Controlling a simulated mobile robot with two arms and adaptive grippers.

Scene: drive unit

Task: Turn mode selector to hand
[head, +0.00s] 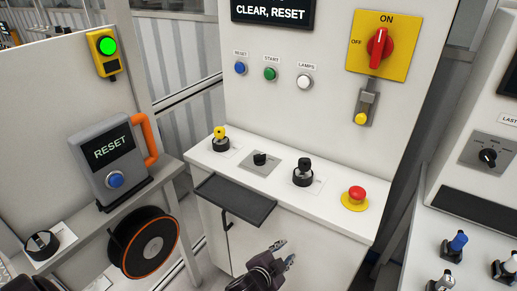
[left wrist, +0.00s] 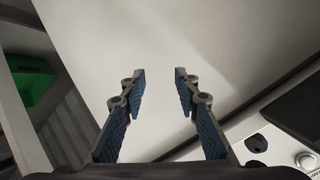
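Several knobs sit on the white console ledge (head: 330,188) in the head view, and their small labels are not readable, so I cannot tell which is the mode selector. A black rotary knob (head: 260,159) sits on a grey plate. To its right is a black key-type switch (head: 303,170), and to its left a yellow key-type switch (head: 220,135). My left gripper (head: 286,252) is in front of the ledge, below these knobs and apart from them. In the left wrist view, its fingers (left wrist: 160,76) are apart with nothing between them. My right gripper is not in view.
A red emergency button (head: 356,194) sits at the ledge's right end. A black tray (head: 235,199) juts out in front of the ledge. A red main switch (head: 378,47) is on the panel above. Another console with a black selector (head: 488,156) stands at right.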

